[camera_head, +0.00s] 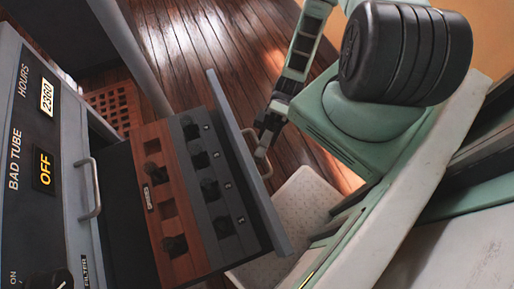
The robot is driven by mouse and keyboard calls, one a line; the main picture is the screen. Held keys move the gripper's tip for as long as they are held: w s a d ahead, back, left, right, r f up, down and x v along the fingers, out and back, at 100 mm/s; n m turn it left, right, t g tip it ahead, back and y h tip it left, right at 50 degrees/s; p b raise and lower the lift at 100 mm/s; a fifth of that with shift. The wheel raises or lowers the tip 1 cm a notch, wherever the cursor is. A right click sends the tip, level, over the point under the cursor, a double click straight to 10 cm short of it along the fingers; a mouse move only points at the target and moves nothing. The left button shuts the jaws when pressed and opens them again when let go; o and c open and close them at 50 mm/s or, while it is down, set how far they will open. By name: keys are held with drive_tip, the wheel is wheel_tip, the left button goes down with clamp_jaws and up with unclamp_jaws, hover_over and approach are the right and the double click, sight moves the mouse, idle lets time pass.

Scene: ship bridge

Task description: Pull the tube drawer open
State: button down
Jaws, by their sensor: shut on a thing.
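The tube drawer (250,165) stands pulled out from the grey cabinet, its front panel well away from the cabinet face. Inside it a wooden strip (165,205) and a dark numbered strip (212,180) hold several black tubes. My gripper (264,150) is at the outer side of the drawer front, shut on the drawer handle (262,166). The fingertips are small and dark, so their exact grip on the bar is hard to make out.
The grey cabinet (45,130) at the left carries a "BAD TUBE" panel, an OFF sign and another handle (92,188). A reddish grid (117,105) lies behind the drawer. A pale patterned pad (305,205) lies beyond the drawer front. Wooden floor (190,50) shows at the top.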

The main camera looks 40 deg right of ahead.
drive_tip(key=shift+d, duration=0.2)
drive_tip(key=c, duration=1.8)
unclamp_jaws()
drive_tip(key=b+v, duration=0.1)
drive_tip(key=v, duration=1.6)
drive_tip(key=shift+d+b, duration=0.3)
drive_tip(key=shift+b, duration=0.05)
